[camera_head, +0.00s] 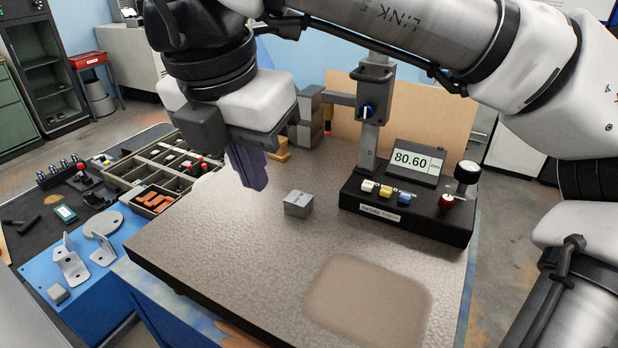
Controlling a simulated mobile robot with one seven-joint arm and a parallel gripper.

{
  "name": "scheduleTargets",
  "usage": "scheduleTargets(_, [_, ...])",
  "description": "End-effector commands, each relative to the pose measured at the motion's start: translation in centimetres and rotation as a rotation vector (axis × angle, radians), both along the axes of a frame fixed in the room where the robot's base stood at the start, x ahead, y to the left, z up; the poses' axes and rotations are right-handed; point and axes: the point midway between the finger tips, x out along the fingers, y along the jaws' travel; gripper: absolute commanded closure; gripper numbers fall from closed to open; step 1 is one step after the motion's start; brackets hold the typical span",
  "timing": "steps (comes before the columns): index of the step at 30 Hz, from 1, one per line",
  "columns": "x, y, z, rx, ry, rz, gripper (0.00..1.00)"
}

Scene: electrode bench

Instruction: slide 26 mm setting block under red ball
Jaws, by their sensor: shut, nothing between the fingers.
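My gripper (250,166) hangs over the granite plate with its dark fingers together and empty. A small grey block (298,204), likely the setting block, lies on the plate to the right of and below the fingertips, apart from them. I cannot read any size on it. The height gauge (369,140) stands behind it on a black base; its display (411,160) reads 80.60. A small red and yellow piece (327,120) shows beside the grey blocks under the gauge's arm; I cannot tell whether it is the red ball.
Grey stacked blocks (308,112) and a tan piece (279,148) stand at the plate's back. The black base carries coloured buttons and a knob (467,174). The plate's front is clear, with a lighter patch (368,300). A compartment tray (150,170) and metal brackets (70,262) lie left.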

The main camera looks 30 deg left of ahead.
Motion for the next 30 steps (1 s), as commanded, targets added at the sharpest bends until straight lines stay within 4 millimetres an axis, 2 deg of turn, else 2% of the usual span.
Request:
scheduleTargets(5, [0.1,0.0,-0.5,0.0,0.0,0.0,1.0])
scheduleTargets(8, [0.4,0.0,-1.7,-0.002,0.001,0.0,1.0])
scheduleTargets(20, [2.2,0.2,-9.6,-0.001,0.005,0.005,1.0])
scheduleTargets(24, [4.4,0.5,-9.4,0.003,0.004,0.0,1.0])
scheduleTargets(30, [6.1,0.6,-9.6,0.002,0.002,0.001,1.0])
